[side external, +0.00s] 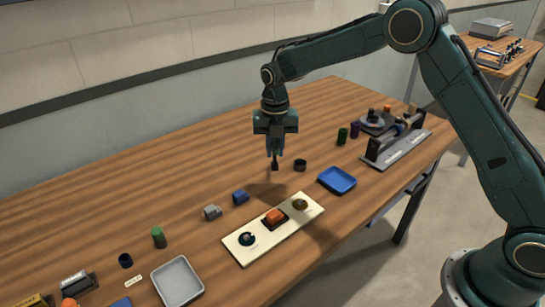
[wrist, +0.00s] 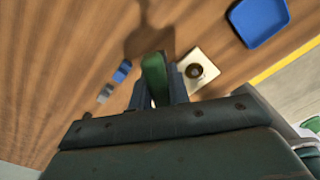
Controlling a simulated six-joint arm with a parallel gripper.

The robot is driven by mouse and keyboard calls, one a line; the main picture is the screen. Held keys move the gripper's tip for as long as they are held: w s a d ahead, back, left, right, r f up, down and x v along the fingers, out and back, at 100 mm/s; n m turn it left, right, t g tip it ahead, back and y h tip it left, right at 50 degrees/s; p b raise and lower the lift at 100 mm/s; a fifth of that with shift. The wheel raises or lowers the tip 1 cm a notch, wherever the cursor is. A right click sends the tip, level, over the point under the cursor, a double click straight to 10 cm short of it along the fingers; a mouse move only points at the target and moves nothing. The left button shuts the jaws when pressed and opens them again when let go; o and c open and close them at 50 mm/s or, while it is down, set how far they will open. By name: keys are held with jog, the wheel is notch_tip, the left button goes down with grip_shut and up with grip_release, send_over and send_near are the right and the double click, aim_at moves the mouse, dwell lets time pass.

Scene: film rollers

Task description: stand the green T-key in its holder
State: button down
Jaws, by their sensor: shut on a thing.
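My gripper (side external: 275,147) points down above the middle of the table. In the wrist view it is shut on the green T-key (wrist: 154,78), whose green handle shows between the fingers. In the side view the key's dark shaft (side external: 275,164) hangs down, roughly upright, from the fingertips. A short dark round cup (side external: 300,165), which looks like a holder, stands on the table just right of the shaft in the picture, apart from it. Another dark cup (side external: 126,261) stands at the front left. I cannot tell for sure which is the key's holder.
A cream panel with knobs (side external: 260,243) and a blue tray (side external: 337,180) lie near the front edge. Blue (side external: 241,197) and grey (side external: 212,212) blocks lie behind the panel. A roller stand (side external: 397,145) is at the right. A grey tray (side external: 178,282) is front left. The table's back left is clear.

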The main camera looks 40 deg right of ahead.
jog(key=w+d+r+m, duration=0.1)
jog(key=d+m, duration=0.4)
jog(key=d, duration=0.7)
jog(key=shift+w+d, duration=0.4)
jog(key=shift+w, duration=0.3)
jog(key=shift+f, duration=0.1)
jog(key=shift+f, duration=4.05)
jog(key=shift+f, duration=0.2)
jog(key=c, duration=0.9)
grip_release()
jog(key=shift+o, duration=0.2)
jog(key=shift+r, duration=0.2)
